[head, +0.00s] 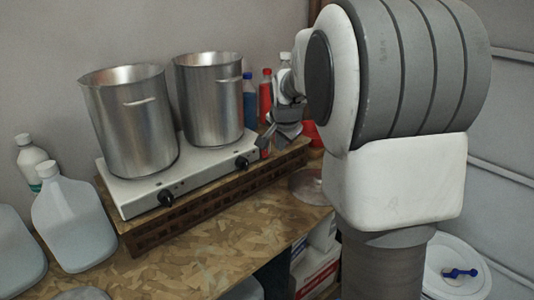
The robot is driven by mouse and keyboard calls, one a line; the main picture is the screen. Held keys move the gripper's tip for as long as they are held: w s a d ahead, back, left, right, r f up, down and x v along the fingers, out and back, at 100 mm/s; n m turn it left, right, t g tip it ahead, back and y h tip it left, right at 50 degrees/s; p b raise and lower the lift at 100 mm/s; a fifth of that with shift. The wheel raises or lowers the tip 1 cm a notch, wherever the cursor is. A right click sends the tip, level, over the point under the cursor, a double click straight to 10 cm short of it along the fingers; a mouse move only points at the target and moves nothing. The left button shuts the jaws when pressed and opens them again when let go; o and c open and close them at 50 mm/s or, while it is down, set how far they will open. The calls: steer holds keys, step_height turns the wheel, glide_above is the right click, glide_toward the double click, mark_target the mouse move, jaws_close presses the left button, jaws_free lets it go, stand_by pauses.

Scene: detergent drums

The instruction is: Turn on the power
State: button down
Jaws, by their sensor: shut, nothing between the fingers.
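A white double hot plate (130,197) stands on a brown slatted base on the wooden bench. Its sloping front has two black knobs, the left knob (166,198) and the right knob (242,163). Two metal pots, the left pot (132,120) and the right pot (211,100), stand upright on it. My gripper (264,144) is shut and empty at the right end of the hot plate, to the right of the right knob. The gripper is small and partly hidden by my arm, and I cannot tell whether it touches anything. The knob settings cannot be read.
A blue bottle (249,100) and a red bottle (265,95) stand behind the gripper. Jugs (72,220) and a white bottle (33,160) stand at the left. The bench front (210,255) is mostly clear. A white drum (455,262) stands lower right.

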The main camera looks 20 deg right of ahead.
mark_target(265, 153)
steer(key=shift+f, duration=0.1)
steer(key=w+f+p, duration=0.1)
steer(key=w+f, duration=0.7)
steer(key=w, duration=0.1)
steer(key=shift+f+p, duration=0.25)
steer(key=shift+p, duration=0.15)
steer(key=shift+w, duration=0.1)
steer(key=shift+w+t+b, duration=0.15)
steer(key=shift+t+b, duration=0.15)
steer(key=shift+b, duration=0.5)
